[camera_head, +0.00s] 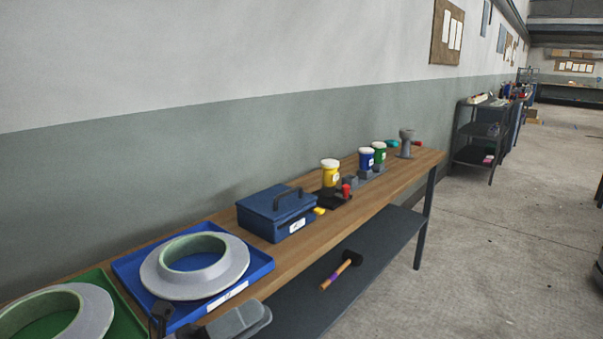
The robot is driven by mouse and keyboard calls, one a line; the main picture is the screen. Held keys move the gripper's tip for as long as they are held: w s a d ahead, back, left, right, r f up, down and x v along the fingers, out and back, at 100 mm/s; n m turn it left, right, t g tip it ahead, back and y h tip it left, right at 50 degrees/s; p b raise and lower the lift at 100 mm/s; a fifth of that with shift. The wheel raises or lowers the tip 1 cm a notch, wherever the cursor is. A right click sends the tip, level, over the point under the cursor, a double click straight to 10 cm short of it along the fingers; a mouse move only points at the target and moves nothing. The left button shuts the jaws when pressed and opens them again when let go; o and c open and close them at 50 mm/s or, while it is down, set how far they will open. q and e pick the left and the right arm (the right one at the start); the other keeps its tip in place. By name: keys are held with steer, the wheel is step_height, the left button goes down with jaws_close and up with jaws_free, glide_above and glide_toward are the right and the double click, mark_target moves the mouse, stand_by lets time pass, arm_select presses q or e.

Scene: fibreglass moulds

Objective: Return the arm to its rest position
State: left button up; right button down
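My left gripper (172,325) shows only in part at the bottom edge of the picture, with dark finger parts and a grey body to their right. It is in front of the near edge of the wooden workbench (315,232), by the front of a blue tray (258,262). The frame cuts it off, so I cannot tell whether it is open or shut. I see nothing held in it. My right gripper is not in view.
The blue tray holds a grey ring-shaped mould (232,268); a green tray (122,318) holds another. A blue toolbox (262,218), yellow jar (330,175) and other jars stand farther along. A mallet (340,270) lies on the lower shelf.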

arm_select(q)
steer(key=a+f+n+t+y, duration=0.45)
steer(key=f+n+y, duration=0.25)
steer(key=n, duration=0.5)
steer(key=a+f+n+t+y, duration=0.45)
steer(key=f+n+y, duration=0.25)
steer(key=n, duration=0.4)
steer(key=s+a+f+n+g+y, duration=0.2)
steer(key=s+f+n+g, duration=0.1)
steer(key=s+f+n, duration=0.3)
steer(key=s+a+f+n+g+y+p, duration=0.1)
steer(key=s+a+f+n+g+y, duration=0.1)
steer(key=s+f, duration=0.6)
step_height(320, 180, down, 3)
steer(key=n+g+y, duration=0.1)
steer(key=n+g, duration=0.1)
steer(key=n, duration=0.1)
steer(key=shift+n+p, duration=0.3)
steer(key=shift+n, duration=0.1)
steer(key=shift+r, duration=0.15)
